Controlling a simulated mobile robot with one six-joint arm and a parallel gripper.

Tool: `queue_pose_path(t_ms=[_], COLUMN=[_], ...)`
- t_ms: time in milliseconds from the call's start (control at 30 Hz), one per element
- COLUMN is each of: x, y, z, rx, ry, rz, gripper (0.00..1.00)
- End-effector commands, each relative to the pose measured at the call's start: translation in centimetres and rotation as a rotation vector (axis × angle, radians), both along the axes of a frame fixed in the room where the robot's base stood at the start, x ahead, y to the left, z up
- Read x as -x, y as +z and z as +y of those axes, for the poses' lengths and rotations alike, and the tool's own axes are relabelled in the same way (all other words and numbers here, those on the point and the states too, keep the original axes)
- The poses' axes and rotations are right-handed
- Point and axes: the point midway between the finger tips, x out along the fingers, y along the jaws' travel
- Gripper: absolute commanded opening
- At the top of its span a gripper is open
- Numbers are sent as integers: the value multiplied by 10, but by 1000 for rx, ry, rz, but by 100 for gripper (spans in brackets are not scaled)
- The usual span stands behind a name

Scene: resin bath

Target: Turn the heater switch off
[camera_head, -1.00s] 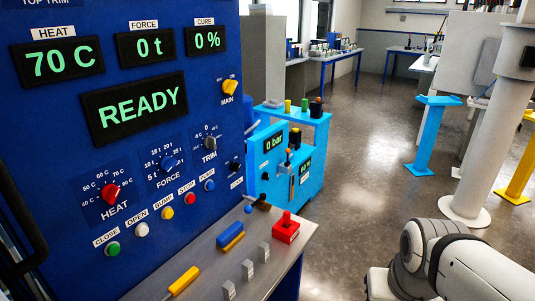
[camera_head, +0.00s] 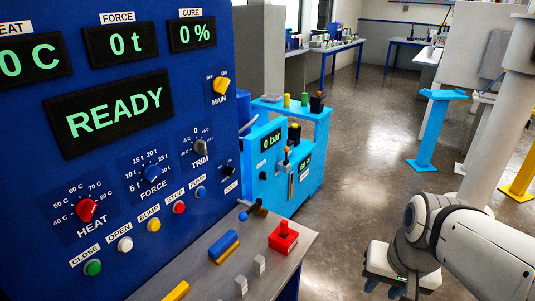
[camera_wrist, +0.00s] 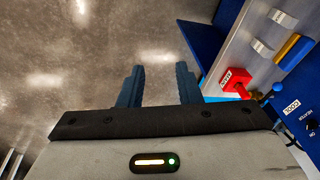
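A small black knob (camera_head: 228,172) sits at the lower right of the blue control panel, right of the PUMP button. In the wrist view a dark knob (camera_wrist: 311,127) shows at the right edge, beside the words HEATER and ON and a COOL label; I take it to be the heater switch. Its exact setting is too small to tell. My gripper (camera_wrist: 158,86) has its two dark blue fingers spread apart with nothing between them, over the floor. It is well away from the knob, which lies to the right in the wrist view.
The blue panel (camera_head: 55,180) carries other dials and buttons; its display reads READY. A grey shelf (camera_head: 205,270) below bears a red block (camera_head: 283,237), a blue-and-yellow block (camera_head: 224,246) and grey tabs. A light blue unit (camera_head: 282,190) stands behind.

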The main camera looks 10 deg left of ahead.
Motion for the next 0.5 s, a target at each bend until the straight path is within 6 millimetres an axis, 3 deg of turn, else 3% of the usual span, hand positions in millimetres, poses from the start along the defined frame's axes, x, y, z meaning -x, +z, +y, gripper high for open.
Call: queue_pose_path(t_ms=[233,500], x=[-82,-183], y=[25,32], z=[74,168], rx=[-340,-666], ry=[-438,-967], rz=[208,572], gripper=[31,31])
